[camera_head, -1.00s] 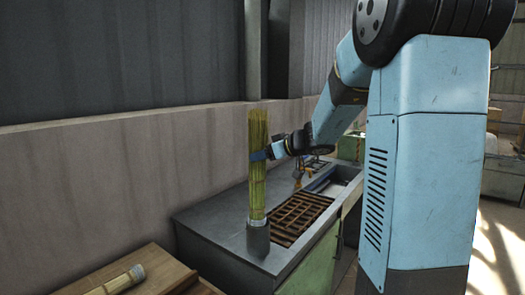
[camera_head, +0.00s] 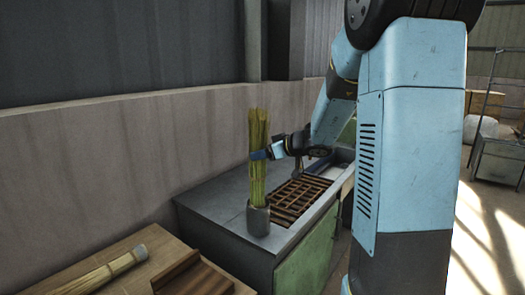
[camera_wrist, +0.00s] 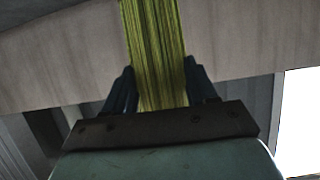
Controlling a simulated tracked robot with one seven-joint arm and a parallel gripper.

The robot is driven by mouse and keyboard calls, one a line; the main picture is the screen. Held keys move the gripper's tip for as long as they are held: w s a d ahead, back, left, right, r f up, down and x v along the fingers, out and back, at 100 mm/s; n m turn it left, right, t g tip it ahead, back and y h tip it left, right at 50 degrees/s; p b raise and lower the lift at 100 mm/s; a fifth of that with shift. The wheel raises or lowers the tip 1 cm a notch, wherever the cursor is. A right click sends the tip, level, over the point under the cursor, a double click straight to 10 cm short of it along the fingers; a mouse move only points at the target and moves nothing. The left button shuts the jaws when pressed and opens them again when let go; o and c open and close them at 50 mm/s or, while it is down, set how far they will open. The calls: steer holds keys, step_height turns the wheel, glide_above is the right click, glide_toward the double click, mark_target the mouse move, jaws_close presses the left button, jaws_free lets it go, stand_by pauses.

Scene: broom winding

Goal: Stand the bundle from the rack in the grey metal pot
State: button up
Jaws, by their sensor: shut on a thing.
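The bundle (camera_head: 257,182) is a tall sheaf of yellow-green straw. It stands nearly upright with its lower end inside the grey metal pot (camera_head: 258,221). The pot stands near the front left corner of the grey worktop. My gripper (camera_head: 258,155) is shut around the bundle at about mid-height. In the wrist view the bundle (camera_wrist: 153,50) runs between the dark fingers of my gripper (camera_wrist: 160,92). The bundle's bottom end is hidden by the pot's wall.
A brown slatted rack (camera_head: 299,199) lies in the grey worktop (camera_head: 213,203) right of the pot. A concrete wall (camera_head: 100,150) runs behind.

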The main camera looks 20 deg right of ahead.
steer(key=shift+f, duration=0.2)
steer(key=o, duration=1.1)
steer(key=shift+o, duration=0.2)
steer(key=shift+s+r, duration=0.1)
